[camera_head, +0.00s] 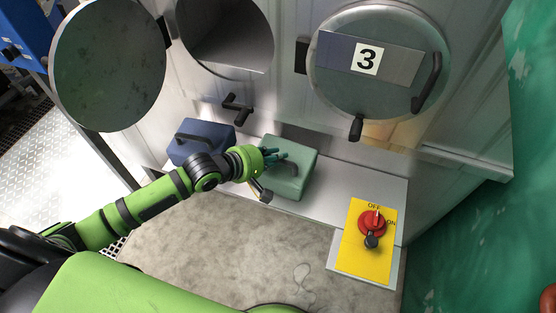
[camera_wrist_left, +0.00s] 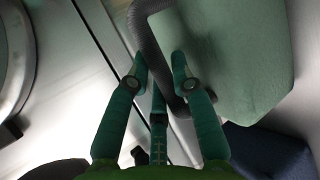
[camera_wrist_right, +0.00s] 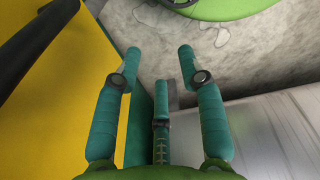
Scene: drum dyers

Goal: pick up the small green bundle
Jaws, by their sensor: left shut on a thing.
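The small green bundle (camera_head: 285,186) is a pale green block with a dark handle on top, resting on the grey ledge below the drum doors. It also shows in the left wrist view (camera_wrist_left: 245,60), with its dark curved handle (camera_wrist_left: 148,28). My left gripper (camera_head: 277,156) is at the handle; in the left wrist view its fingers (camera_wrist_left: 160,62) are closed in around the handle, one on each side. The bundle appears still on the ledge. My right gripper (camera_wrist_right: 160,62) shows only in the right wrist view, fingers apart and empty.
A dark blue bundle (camera_head: 196,147) with a handle sits just left of the green one. A yellow panel (camera_head: 365,262) with a red switch (camera_head: 371,222) is at right. Drum door 3 (camera_head: 335,75) is shut; the left drum's door (camera_head: 108,65) stands open.

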